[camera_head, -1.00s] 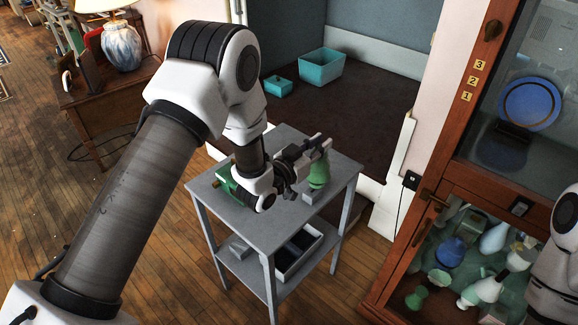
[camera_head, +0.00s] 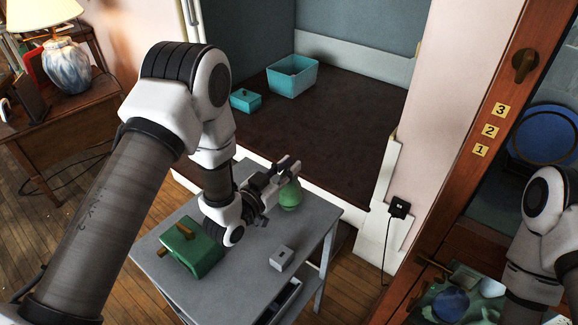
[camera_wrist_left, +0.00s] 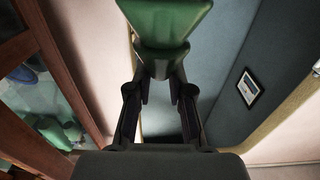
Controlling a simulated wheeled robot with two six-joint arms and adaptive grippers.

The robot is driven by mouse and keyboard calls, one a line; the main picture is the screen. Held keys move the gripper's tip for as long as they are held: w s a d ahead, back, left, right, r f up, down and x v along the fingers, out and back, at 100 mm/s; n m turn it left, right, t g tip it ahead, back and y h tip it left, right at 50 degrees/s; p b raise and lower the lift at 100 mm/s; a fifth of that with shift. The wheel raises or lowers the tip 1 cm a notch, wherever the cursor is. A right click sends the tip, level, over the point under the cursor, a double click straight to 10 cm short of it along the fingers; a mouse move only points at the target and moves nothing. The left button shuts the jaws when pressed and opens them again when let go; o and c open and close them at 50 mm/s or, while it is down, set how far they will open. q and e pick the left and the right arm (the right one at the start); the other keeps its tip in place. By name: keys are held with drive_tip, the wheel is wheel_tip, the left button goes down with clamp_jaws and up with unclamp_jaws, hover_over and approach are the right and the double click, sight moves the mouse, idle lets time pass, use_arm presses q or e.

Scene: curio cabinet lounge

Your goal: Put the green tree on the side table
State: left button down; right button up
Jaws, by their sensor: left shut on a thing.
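The green tree (camera_head: 290,195) is a pale green, rounded piece in the head view, at the fingertips of my left gripper (camera_head: 287,168). In the left wrist view the green tree (camera_wrist_left: 163,30) shows large at the top, between the fingers of my left gripper (camera_wrist_left: 160,95), which is shut on it. The side table (camera_head: 235,275) is grey with a lower shelf. The tree appears over its back part; I cannot tell whether it touches the top. My right arm shows at the right edge, but its gripper is out of view.
On the side table are a green box (camera_head: 195,247) with brown handles and a small grey block (camera_head: 281,258). The table top between them and at the front is bare. A wooden cabinet (camera_head: 490,185) stands at the right. Teal boxes (camera_head: 292,76) lie in the alcove behind.

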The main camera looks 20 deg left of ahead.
use_arm(q)
drive_tip(key=c, duration=1.5)
unclamp_jaws()
drive_tip(key=shift+f, duration=0.1)
drive_tip(key=o, duration=0.5)
drive_tip(key=shift+s, duration=0.25)
drive_tip(key=shift+c, duration=0.2)
drive_tip(key=shift+s+a+r, duration=0.1)
drive_tip(key=shift+r, duration=0.15)
drive_tip(key=shift+f, duration=0.1)
drive_tip(key=v, duration=1.1)
drive_tip(key=shift+s, duration=0.35)
drive_tip(key=shift+a, duration=0.15)
